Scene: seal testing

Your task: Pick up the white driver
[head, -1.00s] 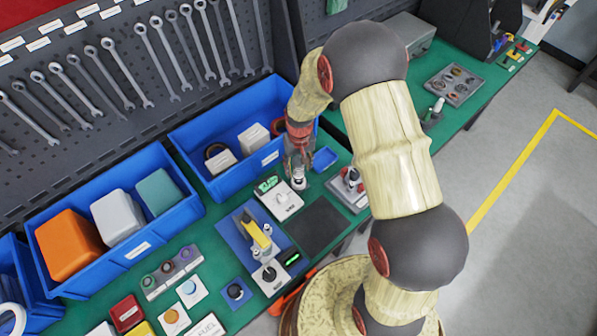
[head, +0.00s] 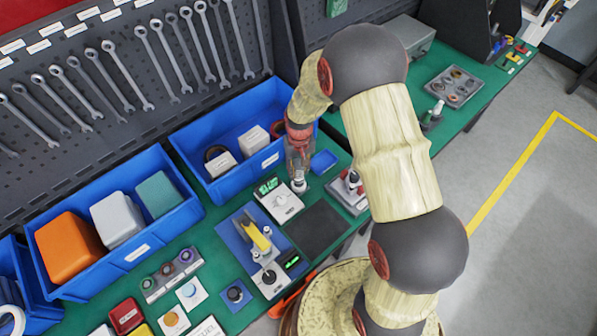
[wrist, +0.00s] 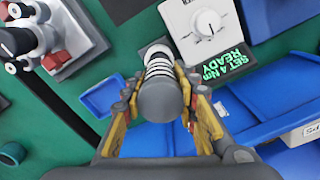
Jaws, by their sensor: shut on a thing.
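The white driver (wrist: 158,75) is between the fingers of my gripper (wrist: 164,98) in the wrist view. It shows a grey rounded end towards the camera and a white ribbed shaft beyond. My gripper is shut on it, with a yellow-edged finger on each side. In the head view my gripper (head: 299,155) points down near the front of the right blue bin, and a pale part of the driver (head: 298,184) shows below it. I cannot tell whether the driver's far end touches the bench.
A white dial unit (head: 278,203) with a lit green display stands close left of the gripper. A small blue tray (head: 323,161) and a grey fixture (head: 350,190) are to the right. A blue bin (head: 222,183) stands behind. A dark mat (head: 318,230) in front is bare.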

